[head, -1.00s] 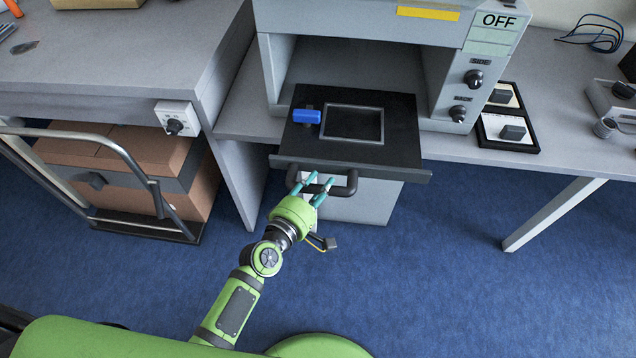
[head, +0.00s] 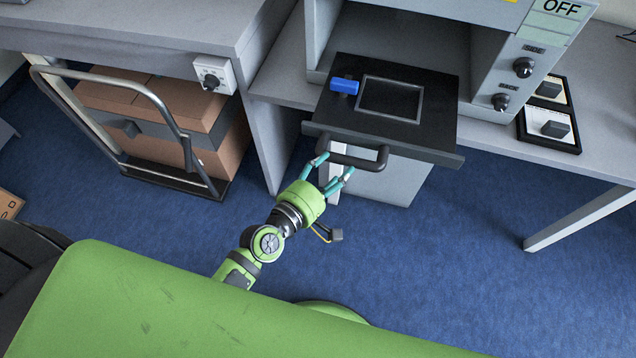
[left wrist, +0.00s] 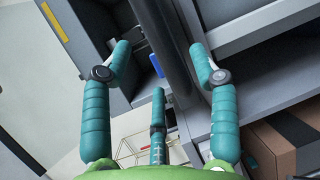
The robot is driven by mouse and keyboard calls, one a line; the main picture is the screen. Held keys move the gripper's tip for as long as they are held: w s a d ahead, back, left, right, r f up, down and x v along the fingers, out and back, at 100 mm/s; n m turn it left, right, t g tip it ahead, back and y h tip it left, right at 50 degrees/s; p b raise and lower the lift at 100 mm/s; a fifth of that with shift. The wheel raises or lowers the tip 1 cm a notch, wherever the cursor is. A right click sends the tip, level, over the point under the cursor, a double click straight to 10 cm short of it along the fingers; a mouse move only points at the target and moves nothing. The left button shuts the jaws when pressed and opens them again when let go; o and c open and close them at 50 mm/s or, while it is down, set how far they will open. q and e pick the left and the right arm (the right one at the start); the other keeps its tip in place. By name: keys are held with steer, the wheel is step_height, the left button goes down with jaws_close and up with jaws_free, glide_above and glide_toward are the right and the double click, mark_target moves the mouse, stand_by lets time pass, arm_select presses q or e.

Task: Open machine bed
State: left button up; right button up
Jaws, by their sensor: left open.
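The machine bed (head: 430,119) is a black tray that sticks out from the front of the grey machine (head: 487,70). It carries a blue block (head: 344,86) and a recessed square frame (head: 391,99). Its dark bar handle (head: 366,163) runs along the front edge. My left gripper (head: 334,168) is open just in front of the handle's left part, its teal fingers spread. In the left wrist view my open left gripper (left wrist: 165,65) has a dark bar (left wrist: 165,40) between its spread fingers; whether they touch it I cannot tell. My right gripper is not in view.
A trolley (head: 178,125) with cardboard boxes (head: 220,155) stands at the left under a bench with a knob box (head: 213,75). A switch panel (head: 550,128) lies on the right bench (head: 600,110). Blue floor is clear at lower right.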

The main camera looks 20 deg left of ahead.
arm_select(q)
steer(key=v, duration=0.6)
steer(key=shift+s, duration=0.15)
steer(key=s+a+f+m+g+y, duration=0.1)
steer(key=s+a+f+m+g, duration=0.15)
steer(key=f, duration=0.55)
steer(key=s+a+f+m+g+y, duration=0.1)
steer(key=s+f+m+g, duration=0.15)
steer(key=f, duration=0.65)
steer(key=s+a+f+m+g+y, duration=0.1)
steer(key=s+a+f+m, duration=0.15)
steer(key=f, duration=0.55)
steer(key=s+a+f+m+g+y, duration=0.1)
steer(key=s+a+f+m+g, duration=0.2)
steer(key=s+f, duration=0.5)
steer(key=s+a+f+m+g+y, duration=0.2)
steer(key=s+f+m, duration=0.4)
steer(key=s, duration=0.8)
step_height(320, 180, down, 2)
steer(key=a+g, duration=0.1)
steer(key=g, duration=0.1)
steer(key=shift+s+a+g, duration=0.15)
steer(key=shift+s+g, duration=0.15)
steer(key=shift+g, duration=0.1)
